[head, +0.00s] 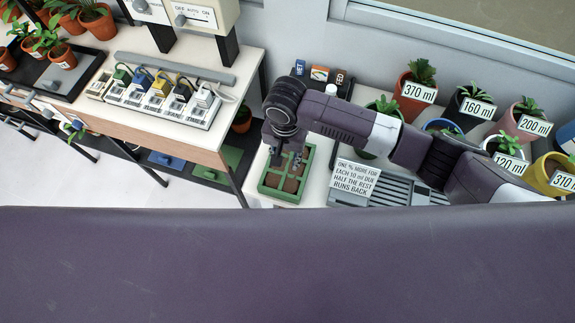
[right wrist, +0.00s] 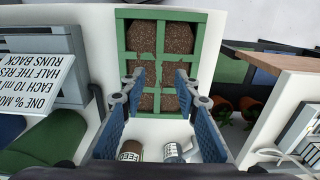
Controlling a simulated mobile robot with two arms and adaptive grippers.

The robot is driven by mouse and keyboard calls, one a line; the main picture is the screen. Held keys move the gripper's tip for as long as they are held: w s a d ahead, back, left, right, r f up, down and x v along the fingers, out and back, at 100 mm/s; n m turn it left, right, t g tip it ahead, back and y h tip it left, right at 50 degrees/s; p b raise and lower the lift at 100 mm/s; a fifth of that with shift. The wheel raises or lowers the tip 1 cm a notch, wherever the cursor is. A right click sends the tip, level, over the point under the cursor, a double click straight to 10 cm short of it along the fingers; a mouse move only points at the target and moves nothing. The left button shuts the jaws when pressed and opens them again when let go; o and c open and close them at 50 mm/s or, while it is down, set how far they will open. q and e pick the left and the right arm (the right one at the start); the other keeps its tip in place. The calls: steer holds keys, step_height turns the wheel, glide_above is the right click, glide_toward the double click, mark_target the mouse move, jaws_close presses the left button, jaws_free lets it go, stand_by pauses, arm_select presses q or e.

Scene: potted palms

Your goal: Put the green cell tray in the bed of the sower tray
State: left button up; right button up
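The green cell tray (head: 279,196) lies on the white bench top, its cells filled with brown soil. It also shows in the right wrist view (right wrist: 121,45). My right gripper (head: 288,158) points down over this tray. In the right wrist view my right gripper (right wrist: 160,82) has its two fingers apart, with a green divider of the tray visible between the tips. Whether the tips touch the tray I cannot tell. My left gripper is out of view. I cannot identify the sower tray for certain; a dark tray (head: 200,172) sits low under the wooden table.
A sign (head: 355,177) and a grey ribbed drain tray (head: 411,190) stand right of the cell tray. Labelled plant pots (head: 411,98) crowd the right bench. The wooden table (head: 190,143) on the left holds a switch row (head: 162,95). A gap separates the two.

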mark_target(288, 165)
steer(key=f, duration=0.3)
steer(key=w+f, duration=0.1)
steer(key=shift+d+f+p, duration=0.3)
steer(key=shift+p, duration=0.1)
steer(key=shift+s, duration=0.15)
steer(key=shift+a, duration=0.1)
steer(key=shift+c, duration=0.3)
jaws_close()
